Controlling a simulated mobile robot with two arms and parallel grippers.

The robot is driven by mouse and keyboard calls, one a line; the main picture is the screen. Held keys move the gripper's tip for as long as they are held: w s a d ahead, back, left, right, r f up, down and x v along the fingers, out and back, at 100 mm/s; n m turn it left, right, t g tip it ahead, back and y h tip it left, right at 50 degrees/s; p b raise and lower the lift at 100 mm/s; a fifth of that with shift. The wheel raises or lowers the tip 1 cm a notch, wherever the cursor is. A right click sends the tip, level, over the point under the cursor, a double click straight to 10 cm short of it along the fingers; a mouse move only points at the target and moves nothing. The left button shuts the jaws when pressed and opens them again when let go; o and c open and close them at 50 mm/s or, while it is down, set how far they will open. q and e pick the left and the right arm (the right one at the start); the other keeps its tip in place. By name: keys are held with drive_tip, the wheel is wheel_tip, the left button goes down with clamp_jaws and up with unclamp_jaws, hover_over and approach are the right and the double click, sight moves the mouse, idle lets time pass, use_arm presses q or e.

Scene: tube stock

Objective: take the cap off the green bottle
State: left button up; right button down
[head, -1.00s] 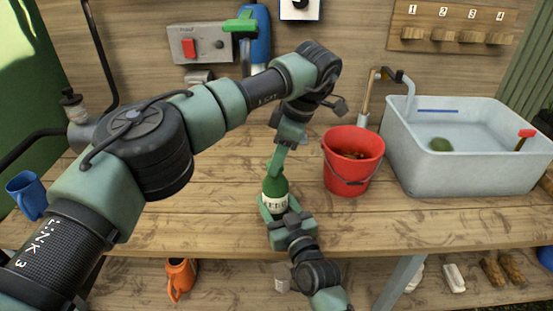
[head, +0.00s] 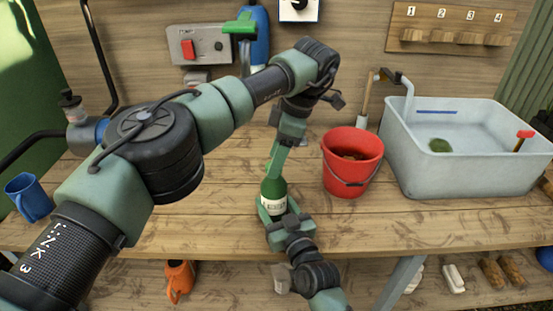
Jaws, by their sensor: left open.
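The green bottle (head: 273,190) stands upright near the front of the wooden table, its pale label facing me. My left gripper (head: 276,165) reaches down from above, open, with its green fingers at the bottle's top. The cap is hidden behind these fingers, so I cannot tell whether it touches them. My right gripper (head: 273,214) comes from the front edge and is shut around the lower part of the bottle; its far finger is mostly hidden.
A red bucket (head: 352,165) stands right of the bottle, and a large grey basin (head: 460,170) beyond it. A blue mug (head: 29,197) is at the far left. An orange jug (head: 180,280) sits on the lower shelf. The table left of the bottle is clear.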

use_arm(q)
wheel_tip(320, 180, up, 4)
drive_tip(key=shift+f, duration=0.25)
drive_tip(key=shift+o, duration=0.5)
drive_tip(key=shift+r, duration=0.2)
drive_tip(key=m, duration=0.2)
drive_tip(key=r+m, duration=0.1)
drive_tip(key=shift+w+m+t+h, duration=0.1)
drive_tip(key=shift+m+t+h, duration=0.2)
drive_tip(key=shift+m+t, duration=0.1)
drive_tip(key=m, duration=0.1)
drive_tip(key=r+m, duration=0.1)
drive_tip(key=m, duration=0.1)
drive_tip(key=r+m+t+h, duration=0.1)
drive_tip(key=m, duration=0.1)
drive_tip(key=shift+s+a, duration=0.15)
drive_tip(key=shift+s, duration=0.2)
drive_tip(key=s+r+m+t+h, duration=0.1)
drive_tip(key=s+r+m+h, duration=0.2)
drive_tip(key=m, duration=0.6)
drive_tip(key=shift+y, duration=0.5)
drive_tip(key=x, duration=1.1)
drive_tip(key=shift+a, duration=0.25)
